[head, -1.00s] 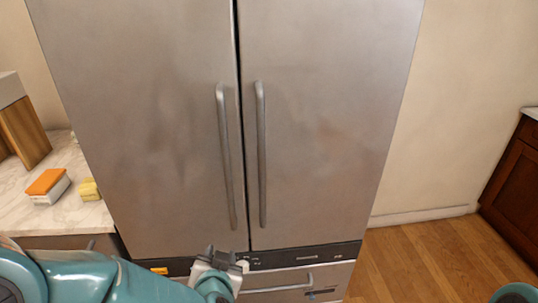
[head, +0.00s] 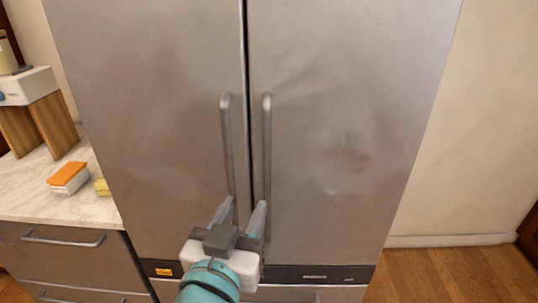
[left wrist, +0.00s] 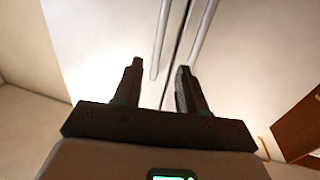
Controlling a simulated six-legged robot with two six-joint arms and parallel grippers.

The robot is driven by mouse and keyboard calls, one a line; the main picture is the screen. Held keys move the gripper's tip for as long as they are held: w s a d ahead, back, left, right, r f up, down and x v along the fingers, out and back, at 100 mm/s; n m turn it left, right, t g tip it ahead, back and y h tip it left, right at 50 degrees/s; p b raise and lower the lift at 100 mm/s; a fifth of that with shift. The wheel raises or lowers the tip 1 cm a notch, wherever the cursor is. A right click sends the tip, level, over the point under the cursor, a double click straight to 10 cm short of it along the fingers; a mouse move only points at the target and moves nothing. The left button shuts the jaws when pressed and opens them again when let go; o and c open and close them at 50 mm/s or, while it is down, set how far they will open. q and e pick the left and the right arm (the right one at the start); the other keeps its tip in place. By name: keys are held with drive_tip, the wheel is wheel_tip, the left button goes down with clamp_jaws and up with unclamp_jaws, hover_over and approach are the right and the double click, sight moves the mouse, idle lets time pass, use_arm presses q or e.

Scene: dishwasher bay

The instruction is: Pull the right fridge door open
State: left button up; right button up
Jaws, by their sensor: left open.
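The right fridge door (head: 345,130) is flat steel and shut, with a thin dark seam against the left door (head: 150,120). Its vertical bar handle (head: 267,140) stands beside the left door's handle (head: 227,135). My left gripper (head: 245,207) is open and empty, in front of the lower ends of the handles, and its fingers hide part of them. In the left wrist view, the gripper (left wrist: 160,68) points up at the doors. The left handle (left wrist: 162,40) shows between the fingers, and the right handle (left wrist: 204,28) runs down behind the right finger. I cannot tell any contact.
A freezer drawer front (head: 320,293) lies below the doors. At left, a marble counter (head: 35,205) holds an orange-topped box (head: 68,177), a yellow item (head: 102,187) and a wooden stand (head: 38,125). Wooden floor (head: 450,275) is free at right.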

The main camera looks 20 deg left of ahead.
use_arm(q)
drive_tip(key=p, duration=0.3)
approach(266, 160)
drive_tip(key=w, duration=0.6)
drive_tip(key=w+a+p, duration=0.1)
drive_tip(key=w, duration=0.3)
drive_tip(key=shift+w+r, duration=0.1)
drive_tip(key=shift+w, duration=0.45)
drive_tip(key=shift+s, duration=0.1)
clamp_jaws()
